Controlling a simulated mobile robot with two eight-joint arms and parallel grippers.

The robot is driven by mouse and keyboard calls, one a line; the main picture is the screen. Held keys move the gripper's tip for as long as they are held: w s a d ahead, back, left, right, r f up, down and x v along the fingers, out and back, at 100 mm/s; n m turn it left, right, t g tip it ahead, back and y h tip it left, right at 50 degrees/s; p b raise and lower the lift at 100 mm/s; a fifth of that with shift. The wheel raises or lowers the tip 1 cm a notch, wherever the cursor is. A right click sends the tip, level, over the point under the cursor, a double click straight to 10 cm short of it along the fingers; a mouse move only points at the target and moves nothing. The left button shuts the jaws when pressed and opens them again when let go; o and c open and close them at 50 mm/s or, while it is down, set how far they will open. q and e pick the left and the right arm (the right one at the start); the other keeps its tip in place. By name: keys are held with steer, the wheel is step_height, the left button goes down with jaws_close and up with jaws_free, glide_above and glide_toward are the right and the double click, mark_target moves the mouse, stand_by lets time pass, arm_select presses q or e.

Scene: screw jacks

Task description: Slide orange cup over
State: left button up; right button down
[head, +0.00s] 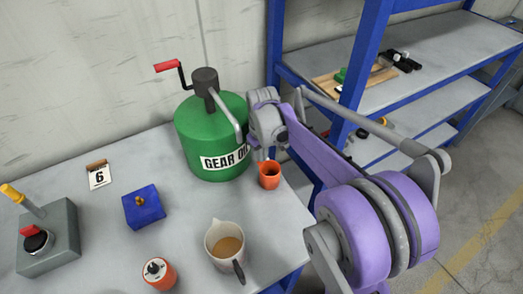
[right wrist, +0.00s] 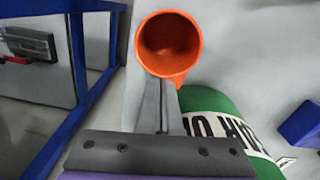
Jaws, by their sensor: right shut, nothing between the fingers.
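A small orange cup (head: 269,176) stands upright near the right edge of the table, just in front of the green gear oil can (head: 205,138). In the right wrist view the empty orange cup (right wrist: 169,42) shows from above, with its pointed lip toward the gripper. My right gripper (head: 261,156) is at the cup's far side, between the can and the table edge. Its fingers (right wrist: 160,95) are shut with nothing between them, and their tips are close to the cup's rim. I cannot tell whether they touch it. My left gripper is not in view.
A beige mug (head: 212,238) of brown liquid stands at the front edge, with an orange-red knobbed cylinder (head: 160,273) to its left. A blue box (head: 143,207), a number card (head: 100,176) and a grey lever box (head: 47,240) stand farther left. Blue-framed shelves (head: 430,50) rise at right.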

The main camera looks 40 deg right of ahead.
mark_target(265, 169)
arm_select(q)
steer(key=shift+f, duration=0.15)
arm_select(e)
steer(key=shift+f, duration=1.6)
steer(key=shift+w, duration=0.1)
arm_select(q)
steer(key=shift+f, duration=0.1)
arm_select(e)
steer(key=shift+s, duration=0.95)
steer(key=shift+w, duration=0.1)
